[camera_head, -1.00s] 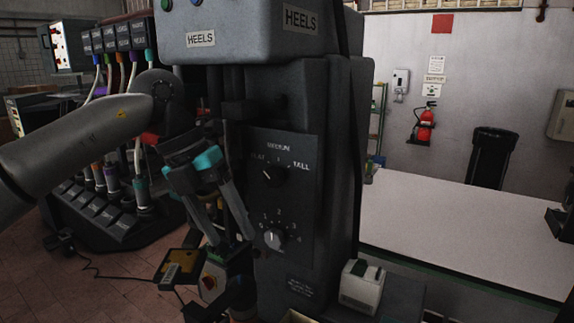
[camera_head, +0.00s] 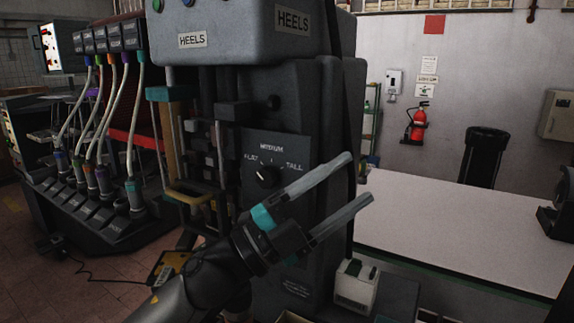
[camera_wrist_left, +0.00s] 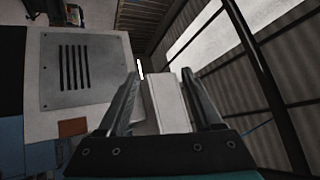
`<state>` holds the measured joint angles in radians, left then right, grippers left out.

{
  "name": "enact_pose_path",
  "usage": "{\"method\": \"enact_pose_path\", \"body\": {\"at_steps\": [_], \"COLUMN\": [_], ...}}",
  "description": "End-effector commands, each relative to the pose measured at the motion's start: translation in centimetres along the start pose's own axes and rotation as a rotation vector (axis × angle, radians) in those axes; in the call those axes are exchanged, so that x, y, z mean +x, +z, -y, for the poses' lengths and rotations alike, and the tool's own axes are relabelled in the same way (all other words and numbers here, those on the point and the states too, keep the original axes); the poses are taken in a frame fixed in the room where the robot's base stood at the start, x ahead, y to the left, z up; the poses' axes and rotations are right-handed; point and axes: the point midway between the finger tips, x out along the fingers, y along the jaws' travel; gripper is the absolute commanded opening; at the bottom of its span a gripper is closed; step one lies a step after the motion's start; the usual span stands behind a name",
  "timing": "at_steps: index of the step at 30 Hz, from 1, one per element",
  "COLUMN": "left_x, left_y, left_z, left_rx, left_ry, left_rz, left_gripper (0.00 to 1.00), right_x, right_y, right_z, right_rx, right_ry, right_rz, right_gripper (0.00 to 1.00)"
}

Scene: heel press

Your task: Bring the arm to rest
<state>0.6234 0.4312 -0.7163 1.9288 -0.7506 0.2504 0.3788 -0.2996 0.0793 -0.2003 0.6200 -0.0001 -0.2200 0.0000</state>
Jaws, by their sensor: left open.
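My left gripper (camera_head: 345,182) is in front of the heel press (camera_head: 312,95) in the head view, its two grey fingers spread apart and pointing up and right. Nothing is held between them. The fingers cover the lower part of the press's control panel; the upper dial (camera_head: 266,174), with a MEDIUM label above it, still shows. In the left wrist view the open fingers (camera_wrist_left: 160,85) point at a far wall and ceiling area, with a pale box-like shape seen between them. My right gripper is in neither view.
A white-topped table (camera_head: 450,225) stands to the right. A small white box-like device (camera_head: 356,286) sits low beside the press. A rack of hoses (camera_head: 100,190) stands at the left. A fire extinguisher (camera_head: 418,122) hangs on the back wall. A cable lies on the tiled floor.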

Motion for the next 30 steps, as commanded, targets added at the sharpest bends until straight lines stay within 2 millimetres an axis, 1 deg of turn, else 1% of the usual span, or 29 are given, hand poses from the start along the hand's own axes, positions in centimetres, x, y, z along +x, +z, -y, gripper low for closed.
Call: {"method": "enact_pose_path", "body": {"at_steps": [4,8,11,12,14,15,17,18,20,21,23,24,26,27,29,30], "left_x": [-2.5,-5.9,-9.2,-10.6,-13.0,-14.6,-17.1,-18.8,-21.5,-23.3,-25.9,-27.7,-30.3,-32.0,-34.4,-35.9], "left_y": [3.2,6.2,8.3,9.1,10.0,10.5,11.0,11.2,11.2,11.1,10.5,10.0,8.9,7.9,6.3,5.1], "left_z": [0.6,0.1,-1.0,-1.7,-2.8,-3.8,-5.2,-6.3,-8.1,-9.3,-11.2,-12.4,-14.3,-15.6,-17.3,-18.4], "left_rx": [-0.142,-0.262,-0.357,-0.397,-0.454,-0.494,-0.551,-0.591,-0.650,-0.690,-0.749,-0.789,-0.849,-0.890,-0.949,-0.988], "left_ry": [-0.147,-0.241,-0.290,-0.306,-0.322,-0.329,-0.333,-0.334,-0.327,-0.319,-0.301,-0.286,-0.257,-0.234,-0.195,-0.166], "left_rz": [0.224,0.436,0.607,0.678,0.784,0.856,0.963,1.035,1.143,1.215,1.321,1.392,1.497,1.565,1.663,1.725], "left_gripper": [0.67,0.67,0.67,0.67,0.67,0.67,0.67,0.67,0.67,0.67,0.67,0.67,0.67,0.67,0.67,0.67], "right_x": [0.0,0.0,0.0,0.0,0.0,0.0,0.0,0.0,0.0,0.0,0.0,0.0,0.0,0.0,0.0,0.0], "right_y": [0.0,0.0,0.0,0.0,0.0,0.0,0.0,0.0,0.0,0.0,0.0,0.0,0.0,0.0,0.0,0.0], "right_z": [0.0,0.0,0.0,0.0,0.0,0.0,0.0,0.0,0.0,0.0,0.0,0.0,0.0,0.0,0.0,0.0], "right_rx": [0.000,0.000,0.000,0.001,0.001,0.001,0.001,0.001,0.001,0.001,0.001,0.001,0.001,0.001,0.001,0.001], "right_ry": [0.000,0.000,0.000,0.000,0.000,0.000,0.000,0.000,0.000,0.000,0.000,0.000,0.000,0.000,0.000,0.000], "right_rz": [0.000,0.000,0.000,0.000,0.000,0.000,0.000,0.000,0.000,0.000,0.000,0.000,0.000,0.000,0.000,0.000], "right_gripper": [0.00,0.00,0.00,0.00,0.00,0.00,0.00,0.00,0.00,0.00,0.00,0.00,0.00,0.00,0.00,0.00]}}
